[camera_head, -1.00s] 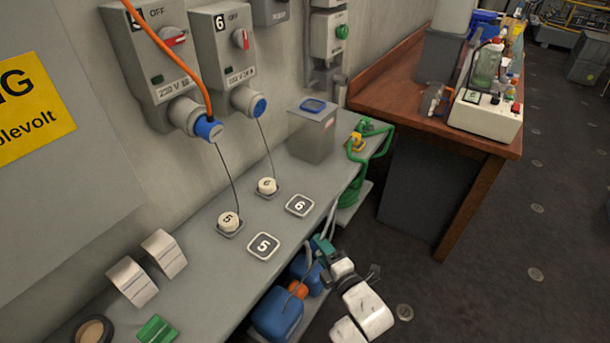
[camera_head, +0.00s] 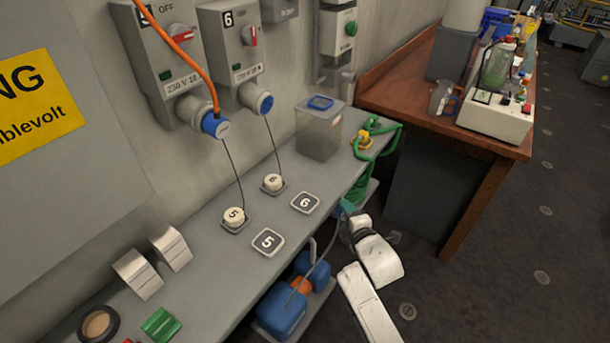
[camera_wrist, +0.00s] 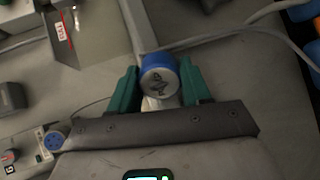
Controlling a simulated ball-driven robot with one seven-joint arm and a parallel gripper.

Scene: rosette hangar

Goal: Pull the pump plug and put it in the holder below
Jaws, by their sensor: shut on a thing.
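My gripper (camera_head: 347,209) is at the bench's front edge, right of the plate marked 6. In the wrist view its teal fingers (camera_wrist: 160,84) are shut on a plug (camera_wrist: 157,65) with a blue collar and a pale round face. In the head view the plug is mostly hidden. A grey cable runs from the blue pump (camera_head: 281,313) under the bench up towards my gripper. On the wall, socket box 5 (camera_head: 162,45) holds a blue plug with an orange cable. Box 6 (camera_head: 232,50) has a blue-ringed outlet (camera_head: 264,103) with no cable plugged in. I cannot tell which part is the holder.
Green hose (camera_head: 366,180) hangs by the bench's far end. A wooden table (camera_head: 400,85) stands behind. Dark floor is open at right.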

